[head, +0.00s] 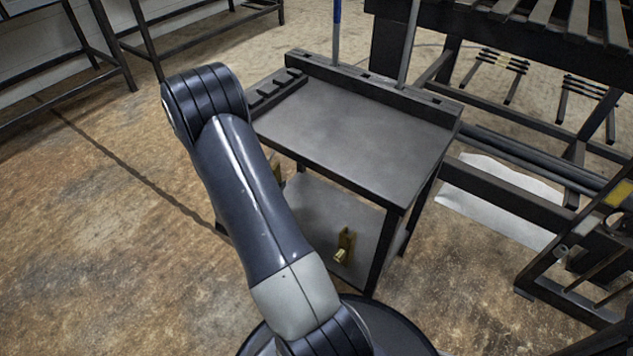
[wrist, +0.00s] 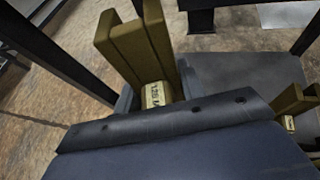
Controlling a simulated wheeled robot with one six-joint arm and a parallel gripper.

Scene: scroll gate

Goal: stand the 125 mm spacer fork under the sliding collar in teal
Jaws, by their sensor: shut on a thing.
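My gripper (wrist: 156,92) is shut on a brass-coloured spacer fork (wrist: 132,50). The fork has two prongs pointing up and away in the wrist view, and a pale label that seems to read 125. In the head view my arm hides the gripper; a small brass piece (head: 277,172), perhaps the held fork, shows beside the arm at the table's front-left edge. A second brass fork (head: 345,244) stands on the lower shelf, and the wrist view shows it in part at the right (wrist: 290,104). I make out no teal collar in either view.
The dark table (head: 345,130) has a clear top, a slotted block (head: 275,90) at its left and a back rail. A blue post (head: 336,30) and a grey post (head: 408,45) rise behind. The lower shelf (head: 315,212) lies below. A black rack stands right.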

